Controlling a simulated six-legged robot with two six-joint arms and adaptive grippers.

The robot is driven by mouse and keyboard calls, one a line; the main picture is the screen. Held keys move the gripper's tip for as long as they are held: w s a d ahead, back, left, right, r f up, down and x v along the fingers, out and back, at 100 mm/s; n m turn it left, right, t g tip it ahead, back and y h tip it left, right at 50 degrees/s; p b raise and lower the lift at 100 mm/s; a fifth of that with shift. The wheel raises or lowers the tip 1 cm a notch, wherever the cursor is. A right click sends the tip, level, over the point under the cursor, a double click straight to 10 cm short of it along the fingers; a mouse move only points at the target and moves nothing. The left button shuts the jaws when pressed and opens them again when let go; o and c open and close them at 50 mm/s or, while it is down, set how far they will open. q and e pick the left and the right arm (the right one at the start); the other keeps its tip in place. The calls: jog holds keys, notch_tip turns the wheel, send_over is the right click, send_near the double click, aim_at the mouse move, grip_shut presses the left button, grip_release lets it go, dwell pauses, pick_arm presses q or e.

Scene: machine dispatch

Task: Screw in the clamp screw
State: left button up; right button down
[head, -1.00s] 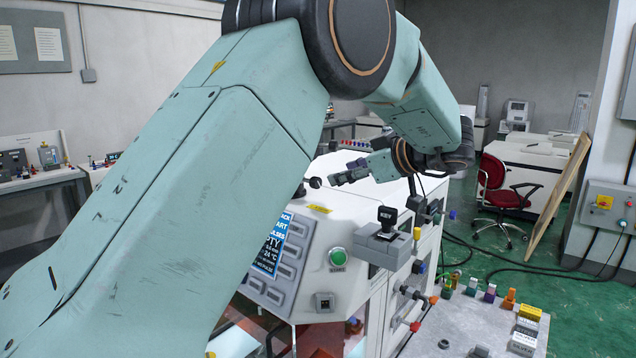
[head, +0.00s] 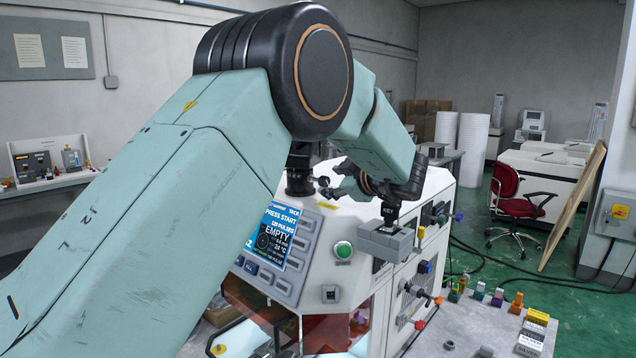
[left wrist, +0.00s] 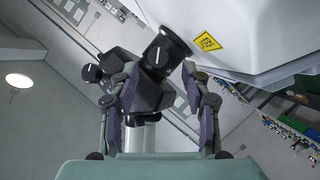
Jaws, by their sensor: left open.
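In the head view my left gripper (head: 337,180) is small, just right of a dark post (head: 300,168) on top of the white machine (head: 325,225). My right gripper is out of view.
The machine's screen (head: 275,237) reads PRESS START and EMPTY. A green button (head: 343,250) and a grey KEY block (head: 385,240) are on its front. A grey table (head: 470,330) with small coloured parts stands at the right. My left arm hides much of the machine.

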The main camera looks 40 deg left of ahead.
aim_at(327, 181)
pick_arm(q)
jog(key=p+x, duration=0.1)
jog(key=x, duration=0.4)
jog(key=shift+w+a, duration=0.15)
jog(key=shift+w, duration=0.15)
jog(key=shift+a+f, duration=0.1)
jog(key=shift+a, duration=0.15)
